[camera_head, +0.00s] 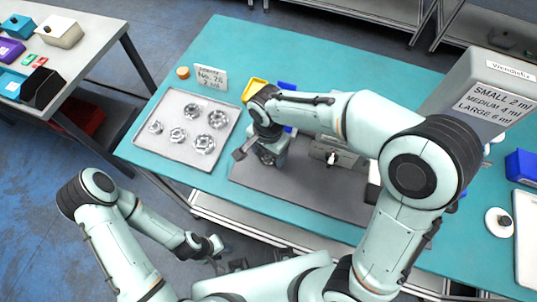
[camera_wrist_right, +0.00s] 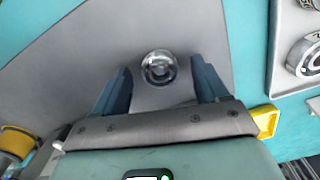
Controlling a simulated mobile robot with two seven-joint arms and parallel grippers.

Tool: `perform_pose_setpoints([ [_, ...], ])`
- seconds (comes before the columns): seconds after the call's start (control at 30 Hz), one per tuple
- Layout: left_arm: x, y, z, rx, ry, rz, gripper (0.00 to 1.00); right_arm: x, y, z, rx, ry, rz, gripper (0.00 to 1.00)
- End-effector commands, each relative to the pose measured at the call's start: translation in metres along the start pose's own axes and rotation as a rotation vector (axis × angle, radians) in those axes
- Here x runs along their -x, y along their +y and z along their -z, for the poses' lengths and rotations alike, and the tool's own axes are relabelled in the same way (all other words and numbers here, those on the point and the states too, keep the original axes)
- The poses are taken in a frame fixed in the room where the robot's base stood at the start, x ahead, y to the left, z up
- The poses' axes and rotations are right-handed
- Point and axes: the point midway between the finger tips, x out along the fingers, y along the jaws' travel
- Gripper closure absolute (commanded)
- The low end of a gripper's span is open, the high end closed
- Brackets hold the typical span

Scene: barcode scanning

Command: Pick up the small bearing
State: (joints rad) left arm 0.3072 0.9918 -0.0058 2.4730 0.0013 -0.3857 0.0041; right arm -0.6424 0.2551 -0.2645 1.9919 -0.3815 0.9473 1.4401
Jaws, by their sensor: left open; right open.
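A small round metal bearing (camera_wrist_right: 158,68) lies on the grey mat (camera_wrist_right: 60,65) in the right wrist view, between my right gripper's two fingers and apart from both. My right gripper (camera_wrist_right: 161,66) is open and empty; in the head view it reaches down over the left end of the mat (camera_head: 310,190), where the arm mostly hides the bearing. A pale tray (camera_head: 150,148) left of the mat holds several bearings of differing size, the smallest-looking one (camera_head: 156,127) at its left. My left gripper (camera_head: 213,249) is open and empty, low in front of the table.
A label card (camera_head: 210,77) and an orange round item (camera_head: 183,72) stand behind the tray. A yellow bin (camera_head: 254,88) and a blue bin (camera_head: 287,88) sit behind my right wrist. A grey machine (camera_head: 485,90) listing small, medium and large volumes stands at right. A side table (camera_head: 85,55) is at left.

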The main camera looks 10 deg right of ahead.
Motion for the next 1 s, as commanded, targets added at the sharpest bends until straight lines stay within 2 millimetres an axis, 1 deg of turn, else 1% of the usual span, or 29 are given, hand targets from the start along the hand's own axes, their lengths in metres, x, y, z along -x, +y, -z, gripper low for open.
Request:
perform_pose_setpoints([
  [0.07, 0.000, 0.000, 0.000, 0.000, 0.000, 0.000, 0.57, -0.003, 0.000, 0.000, -0.001, 0.000, 0.001, 0.26],
  [0.23, 0.000, 0.000, 0.000, 0.000, 0.000, 0.000, 0.57, -0.003, 0.000, 0.000, -0.001, 0.000, 0.002, 0.26],
  [0.27, 0.000, 0.000, 0.000, 0.000, 0.000, 0.000, 0.57, -0.003, 0.000, 0.000, -0.001, 0.000, 0.001, 0.30],
  [0.3, 0.000, 0.000, 0.000, 0.000, 0.000, 0.000, 0.57, -0.003, 0.000, 0.000, -0.001, 0.000, 0.002, 0.43],
  [0.37, 0.000, 0.000, 0.000, 0.000, 0.000, 0.000, 0.57, -0.003, 0.000, 0.000, -0.001, 0.000, 0.002, 0.62],
  [0.4, 0.000, 0.000, 0.000, 0.000, 0.000, 0.000, 0.57, -0.002, 0.000, 0.000, -0.001, 0.000, 0.002, 0.75],
  [0.43, 0.000, 0.000, 0.000, 0.000, 0.000, 0.000, 0.57, -0.002, 0.000, 0.000, -0.001, 0.000, 0.001, 0.85],
  [0.47, 0.000, 0.000, 0.000, 0.000, 0.000, 0.000, 0.57, -0.002, 0.000, 0.000, 0.000, 0.000, 0.001, 0.88],
  [0.77, 0.001, 0.001, 0.001, 0.000, 0.001, 0.000, 0.57, -0.001, -0.001, 0.001, 0.000, 0.000, 0.002, 0.88],
  [0.87, 0.006, 0.003, 0.003, -0.001, 0.004, -0.001, 0.57, 0.004, -0.002, 0.003, 0.000, 0.001, 0.002, 0.88],
  [1.0, 0.019, 0.011, 0.011, -0.006, 0.015, -0.005, 0.57, 0.019, -0.005, 0.011, -0.001, 0.002, 0.003, 0.88],
])
